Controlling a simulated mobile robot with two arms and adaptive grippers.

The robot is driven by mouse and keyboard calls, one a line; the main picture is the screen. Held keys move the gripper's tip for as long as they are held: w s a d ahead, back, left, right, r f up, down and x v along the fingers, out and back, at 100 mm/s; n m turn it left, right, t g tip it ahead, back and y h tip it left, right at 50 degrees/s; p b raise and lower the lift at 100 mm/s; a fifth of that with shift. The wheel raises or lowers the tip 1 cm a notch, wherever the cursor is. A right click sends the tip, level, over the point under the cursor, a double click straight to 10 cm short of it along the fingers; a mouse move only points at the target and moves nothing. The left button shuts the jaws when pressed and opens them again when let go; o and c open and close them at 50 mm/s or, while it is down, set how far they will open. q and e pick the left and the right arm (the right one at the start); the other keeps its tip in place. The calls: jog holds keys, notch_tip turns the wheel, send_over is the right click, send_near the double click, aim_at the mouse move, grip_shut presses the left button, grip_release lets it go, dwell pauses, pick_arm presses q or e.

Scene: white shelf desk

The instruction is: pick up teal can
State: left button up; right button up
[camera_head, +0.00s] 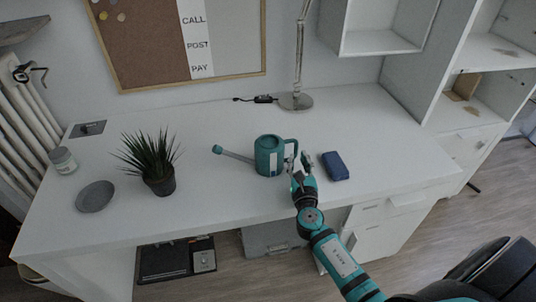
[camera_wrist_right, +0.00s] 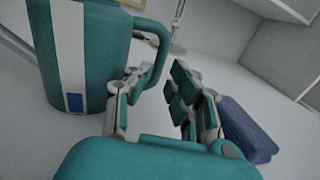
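The teal can (camera_head: 266,156) is a watering can with a long spout pointing left and a handle on its right side. It stands upright on the white desk (camera_head: 225,190). My right gripper (camera_head: 301,165) is at the handle side of the can. In the right wrist view the can (camera_wrist_right: 92,55) fills the upper left, and the gripper (camera_wrist_right: 160,88) shows a gap between its fingers. The left finger overlaps the lower part of the handle in the picture; I cannot tell whether they touch. The can is not gripped. My left gripper is not in view.
A dark blue box-like object (camera_head: 335,166) lies just right of my right gripper. A potted plant (camera_head: 160,181), a grey dish (camera_head: 95,197) and a jar (camera_head: 63,160) stand to the left. A lamp base (camera_head: 296,101) is behind. The desk's right part is clear.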

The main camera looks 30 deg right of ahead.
aim_at(296, 150)
jog(key=x, duration=0.5)
jog(key=shift+r, duration=0.15)
jog(key=shift+c, duration=0.4)
grip_shut()
jog(key=shift+r, duration=0.1)
